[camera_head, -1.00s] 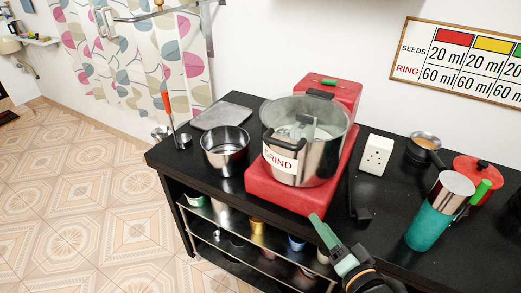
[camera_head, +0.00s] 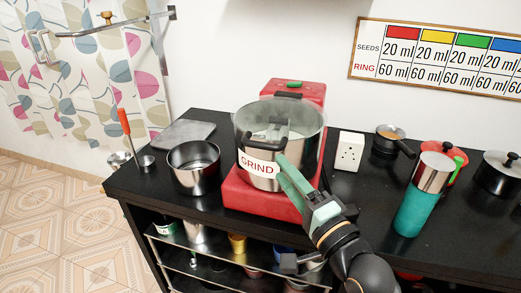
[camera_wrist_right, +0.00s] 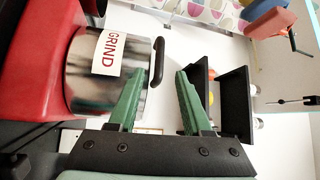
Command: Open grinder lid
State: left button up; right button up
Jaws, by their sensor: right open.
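The grinder is a red base (camera_head: 262,192) carrying a steel bowl (camera_head: 240,162) with a white GRIND label. A clear lid (camera_head: 303,118) with black handles covers the bowl. The front black handle (camera_head: 262,145) also shows in the right wrist view (camera_wrist_right: 157,62). My right gripper (camera_head: 281,160) is at the front right of the bowl, close to this handle. In the right wrist view its green fingers (camera_wrist_right: 158,75) are apart, with the handle appearing beyond the gap; contact cannot be told. My left gripper is not in view.
A steel pot (camera_head: 194,170) and a grey slab (camera_head: 184,134) lie left of the grinder. A white socket block (camera_head: 349,151), a small pan (camera_head: 388,140) and a teal cup (camera_head: 414,210) stand to the right. The black counter (camera_head: 135,190) has bare room at its left front.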

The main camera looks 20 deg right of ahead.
aim_at(261, 146)
jog(key=x, duration=0.9)
jog(key=shift+w+a, duration=0.1)
jog(key=shift+w, duration=0.2)
jog(key=shift+c, duration=0.2)
grip_shut()
dwell(0.8)
